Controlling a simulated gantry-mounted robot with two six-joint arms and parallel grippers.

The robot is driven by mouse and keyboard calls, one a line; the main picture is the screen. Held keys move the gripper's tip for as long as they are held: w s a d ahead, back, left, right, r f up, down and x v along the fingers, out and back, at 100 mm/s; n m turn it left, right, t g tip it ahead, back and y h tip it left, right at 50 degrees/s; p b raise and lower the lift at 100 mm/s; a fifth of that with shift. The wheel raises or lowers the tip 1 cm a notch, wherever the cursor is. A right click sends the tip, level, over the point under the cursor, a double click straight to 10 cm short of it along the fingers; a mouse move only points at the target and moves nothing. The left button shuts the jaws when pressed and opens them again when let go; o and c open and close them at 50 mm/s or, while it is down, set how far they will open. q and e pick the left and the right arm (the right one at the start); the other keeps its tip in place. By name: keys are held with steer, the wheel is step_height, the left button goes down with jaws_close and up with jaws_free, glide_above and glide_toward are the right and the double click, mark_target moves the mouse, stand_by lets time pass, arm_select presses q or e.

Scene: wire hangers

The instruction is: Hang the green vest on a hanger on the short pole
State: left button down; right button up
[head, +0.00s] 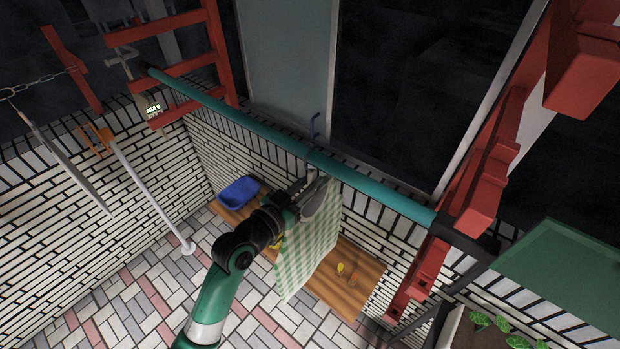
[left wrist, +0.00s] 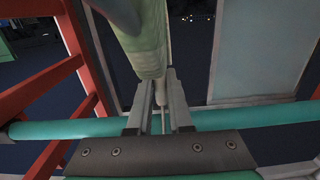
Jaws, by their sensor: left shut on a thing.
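A green-and-white checked vest (head: 309,243) hangs below the teal pole (head: 240,118) in the head view. My left gripper (head: 312,190) is at the vest's top, shut on a part of it or its hanger. In the left wrist view, pale green cloth (left wrist: 146,52) lies beyond the gripper (left wrist: 160,95), with the teal pole (left wrist: 225,119) crossing the picture. A white pole (head: 150,195) slants at the left; I cannot tell which pole is the short one. My right gripper is out of view.
A blue basin (head: 239,191) and yellow and orange pegs (head: 341,268) are on a wooden bench (head: 346,285) below. Red frames (head: 216,45) stand at the pole's left end and at the right (head: 490,180). A planter (head: 480,322) is at lower right. The tiled floor at left is open.

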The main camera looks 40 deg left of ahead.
arm_select(q)
steer(key=c, duration=0.8)
jaws_free()
steer(key=shift+o, duration=0.2)
steer(key=s, duration=0.4)
steer(key=s+b, duration=0.1)
steer(key=s, duration=0.2)
steer(key=s+d, duration=0.1)
steer(key=s, duration=0.3)
steer(key=shift+s+r+b, duration=0.15)
steer(key=shift+s+b, duration=0.15)
